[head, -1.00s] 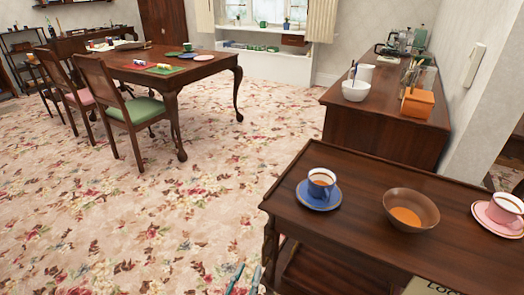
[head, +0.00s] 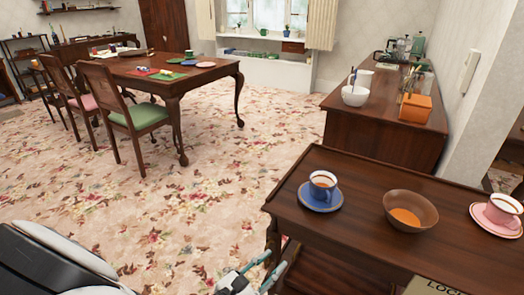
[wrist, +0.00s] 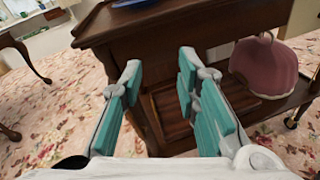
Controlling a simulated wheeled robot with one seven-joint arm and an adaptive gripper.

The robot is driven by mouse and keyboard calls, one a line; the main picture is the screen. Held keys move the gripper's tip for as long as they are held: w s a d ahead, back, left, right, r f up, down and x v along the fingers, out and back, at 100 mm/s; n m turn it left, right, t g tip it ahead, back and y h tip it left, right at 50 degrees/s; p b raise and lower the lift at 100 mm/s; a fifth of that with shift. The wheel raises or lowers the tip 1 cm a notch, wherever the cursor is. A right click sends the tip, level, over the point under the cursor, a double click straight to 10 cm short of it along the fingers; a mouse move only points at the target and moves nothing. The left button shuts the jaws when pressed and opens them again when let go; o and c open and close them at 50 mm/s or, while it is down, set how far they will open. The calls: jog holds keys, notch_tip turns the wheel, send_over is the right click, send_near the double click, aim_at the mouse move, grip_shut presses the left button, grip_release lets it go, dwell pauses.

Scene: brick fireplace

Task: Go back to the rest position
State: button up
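My gripper (wrist: 158,75) is open and empty in the wrist view, its two teal-padded fingers apart. It is in front of the side of a dark wooden cart (wrist: 190,28), near its lower shelf. In the head view, the gripper (head: 252,276) shows at the bottom edge, left of the cart (head: 360,205) and below its top. My white and black arm shows at the lower left.
The cart top holds a blue cup on a saucer (head: 307,203), a brown bowl (head: 390,198) and a pink cup (head: 502,209). A pink domed object (wrist: 268,68) is on the lower shelf. A dining table (head: 215,72) stands farther left. Carpet (head: 160,215) between is clear.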

jog(key=s+d+r+m+g+y, duration=0.1)
jog(key=s+d+r+m+g, duration=0.3)
jog(key=d+r+m+g, duration=0.3)
jog(key=s+d+r+m+g+y, duration=0.1)
jog(key=s+d+r+m+g, duration=0.2)
jog(key=d+r+m+g, duration=0.45)
jog(key=s+d+r+m+t+y, duration=0.35)
jog(key=s+r+m+y, duration=0.7)
jog(key=s, duration=0.55)
notch_tip(320, 180, up, 18)
jog(key=t+h+p, duration=0.1)
jog(key=t+p, duration=0.2)
jog(key=p, duration=1.2)
jog(key=shift+w+a+r, duration=0.2)
jog(key=shift+w, duration=0.05)
jog(key=shift+d, duration=0.15)
